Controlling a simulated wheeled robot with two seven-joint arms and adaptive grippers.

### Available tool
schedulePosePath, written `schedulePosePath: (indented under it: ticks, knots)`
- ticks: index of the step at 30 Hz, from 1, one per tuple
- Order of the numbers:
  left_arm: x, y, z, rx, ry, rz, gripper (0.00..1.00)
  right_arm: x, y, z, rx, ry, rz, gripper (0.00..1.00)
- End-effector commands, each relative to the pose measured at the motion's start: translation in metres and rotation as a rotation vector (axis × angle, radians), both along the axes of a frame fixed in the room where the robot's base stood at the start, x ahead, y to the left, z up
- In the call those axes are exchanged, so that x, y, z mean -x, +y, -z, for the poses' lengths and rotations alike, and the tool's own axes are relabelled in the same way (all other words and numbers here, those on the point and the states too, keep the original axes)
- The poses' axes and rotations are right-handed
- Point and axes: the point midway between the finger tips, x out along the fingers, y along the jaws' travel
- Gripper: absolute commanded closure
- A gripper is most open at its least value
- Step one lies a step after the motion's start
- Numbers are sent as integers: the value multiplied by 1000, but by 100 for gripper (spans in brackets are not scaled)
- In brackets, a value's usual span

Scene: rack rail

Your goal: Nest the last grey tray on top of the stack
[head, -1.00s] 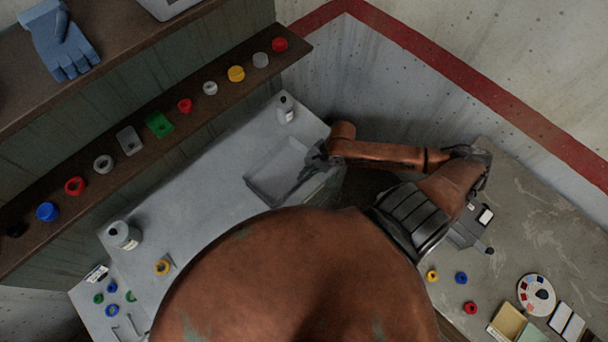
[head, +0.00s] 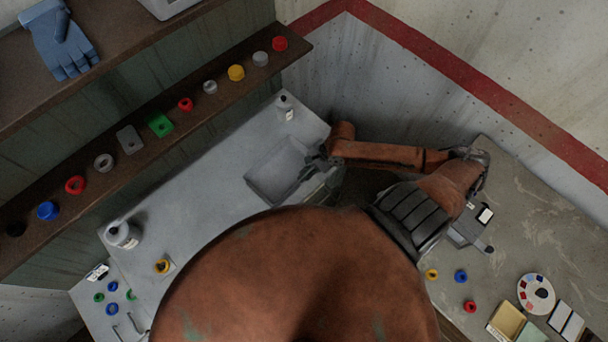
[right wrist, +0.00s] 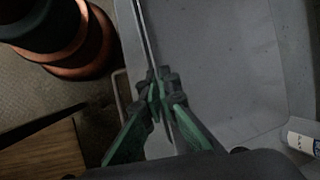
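A grey tray (head: 270,176) is at the right end of the light grey bench in the head view. My right gripper (head: 316,164) is at its right edge. In the right wrist view the green-padded fingers of the right gripper (right wrist: 158,96) are closed together on the wall of the tray (right wrist: 225,60), whose inside looks empty. I cannot tell how many trays are under it or whether it touches them. My left gripper is not in view.
A white bottle (head: 285,107) stands just behind the tray. Another bottle (head: 122,235) and small coloured rings lie toward the left of the bench (head: 200,215). A shelf (head: 140,165) with coloured parts runs behind. The bench middle is clear.

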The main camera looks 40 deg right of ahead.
Motion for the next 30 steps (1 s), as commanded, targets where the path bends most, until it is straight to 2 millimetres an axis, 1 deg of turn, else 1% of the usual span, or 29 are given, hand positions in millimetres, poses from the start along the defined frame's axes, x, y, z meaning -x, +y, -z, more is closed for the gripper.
schedulePosePath:
  ticks: [24, 30]
  knots:
    - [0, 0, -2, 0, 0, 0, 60, -1, 1, 15, -1, -2, 0, 100]
    - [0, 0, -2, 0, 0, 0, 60, 0, 0, 15, -1, 0, 0, 86]
